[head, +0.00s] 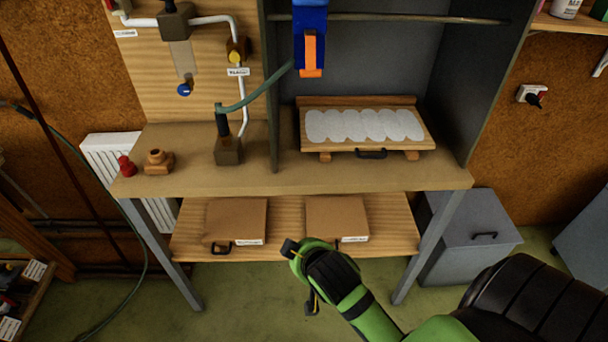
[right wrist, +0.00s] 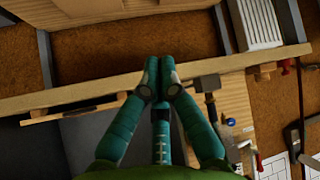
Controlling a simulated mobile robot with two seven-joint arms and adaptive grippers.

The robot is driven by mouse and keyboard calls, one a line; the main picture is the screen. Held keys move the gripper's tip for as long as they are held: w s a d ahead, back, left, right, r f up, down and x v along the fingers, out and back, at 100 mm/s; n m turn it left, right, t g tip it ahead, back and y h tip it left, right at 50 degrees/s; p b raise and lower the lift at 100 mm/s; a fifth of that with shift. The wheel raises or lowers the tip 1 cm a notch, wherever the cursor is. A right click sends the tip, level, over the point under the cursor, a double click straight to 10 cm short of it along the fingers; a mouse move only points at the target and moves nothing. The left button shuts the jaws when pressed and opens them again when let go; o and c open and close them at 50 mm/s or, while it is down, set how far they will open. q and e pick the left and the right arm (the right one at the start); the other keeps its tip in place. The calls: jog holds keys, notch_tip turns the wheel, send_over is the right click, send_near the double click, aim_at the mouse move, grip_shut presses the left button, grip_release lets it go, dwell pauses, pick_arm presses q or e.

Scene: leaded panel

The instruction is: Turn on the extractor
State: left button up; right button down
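No part is plainly marked as an extractor in these views. A grey, hood-like bay (head: 465,85) stands at the back of the bench, and its top is cut off. A wall socket (head: 532,95) with a black plug and a red part is on the wall to its right. My right gripper (head: 290,248) is in front of the lower shelf, below the bench top and apart from the bay and socket. In the right wrist view, its fingertips (right wrist: 159,68) are together with nothing visible between them. My left gripper is not in view.
The bench (head: 200,180) carries a wooden board with a white scalloped sheet (head: 365,125), a block with a green hose (head: 228,150) and small fittings. A blue and orange object (head: 310,40) hangs above. Boxes (head: 235,220) lie on the lower shelf. A grey bin (head: 470,245) stands right.

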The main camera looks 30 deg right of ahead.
jog(key=w+d+r+m+t+h, duration=0.1)
jog(key=w+d+r+t+h, duration=0.15)
jog(key=r, duration=0.75)
jog(key=w+d+r+m+t+h, duration=0.1)
jog(key=w+r+t, duration=0.25)
jog(key=r, duration=0.55)
jog(key=w+d+r+m+t+h, duration=0.1)
jog(key=w+d+r+t+h, duration=0.2)
jog(key=r, duration=0.7)
notch_tip(320, 180, up, 20)
jog(key=s+m+t+h, duration=0.2)
jog(key=m+t+h, duration=0.2)
jog(key=h, duration=0.1)
jog(key=shift+s+a+f, duration=0.25)
jog(key=shift+a, duration=0.05)
jog(key=shift+p, duration=0.3)
jog(key=w+d+f+p+x, duration=0.1)
jog(key=f+p+x, duration=0.1)
jog(key=p+x, duration=0.5)
jog(key=x, duration=0.6)
jog(key=shift+w, duration=0.15)
jog(key=shift+a+f, duration=0.15)
